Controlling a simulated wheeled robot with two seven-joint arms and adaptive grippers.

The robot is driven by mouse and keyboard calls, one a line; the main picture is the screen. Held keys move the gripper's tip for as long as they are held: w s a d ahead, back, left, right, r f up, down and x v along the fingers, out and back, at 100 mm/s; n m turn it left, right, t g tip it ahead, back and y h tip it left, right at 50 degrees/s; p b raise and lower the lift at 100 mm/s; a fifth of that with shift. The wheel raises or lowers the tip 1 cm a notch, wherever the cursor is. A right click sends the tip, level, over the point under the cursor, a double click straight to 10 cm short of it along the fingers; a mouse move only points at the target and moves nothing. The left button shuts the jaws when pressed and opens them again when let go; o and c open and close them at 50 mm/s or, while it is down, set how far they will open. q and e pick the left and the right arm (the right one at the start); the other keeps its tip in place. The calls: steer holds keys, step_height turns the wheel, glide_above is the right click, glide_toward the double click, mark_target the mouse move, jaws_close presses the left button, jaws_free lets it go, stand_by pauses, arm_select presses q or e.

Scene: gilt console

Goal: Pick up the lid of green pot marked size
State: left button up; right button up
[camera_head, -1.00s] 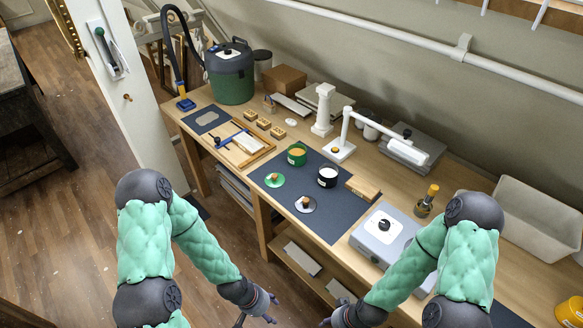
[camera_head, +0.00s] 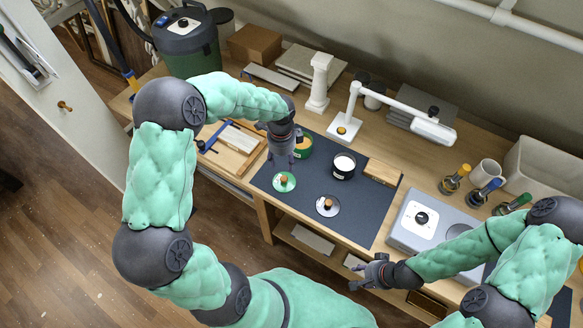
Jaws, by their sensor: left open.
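The green lid (camera_head: 285,181), a disc with an orange-brown knob, lies on the dark mat (camera_head: 290,203). The green pot (camera_head: 305,147) stands open behind it with yellowish contents, partly hidden by my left gripper. A black pot (camera_head: 344,167) with white contents stands to the right, and a grey lid (camera_head: 327,207) with a brown knob lies in front of it. My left gripper (camera_head: 281,166) is open, points down and appears just above and behind the green lid, empty. My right gripper (camera_head: 354,277) is open and empty in front of the bench edge.
A wooden block (camera_head: 381,172) lies on the mat's right side. A grey box with a dial (camera_head: 421,218) stands further right. A white lamp (camera_head: 345,122) stands behind the mat, and a wooden tray (camera_head: 228,150) lies to the left. The mat's front is clear.

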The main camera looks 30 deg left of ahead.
arm_select(q)
glide_above(283, 178)
step_height(283, 178, down, 5)
steer(key=shift+w+r+b, duration=0.1)
steer(key=shift+w+b, duration=0.05)
steer(key=shift+b, duration=0.25)
steer(key=shift+f+b, duration=0.45)
steer(key=shift+f, duration=2.5)
steer(key=shift+r, duration=0.1)
jaws_close()
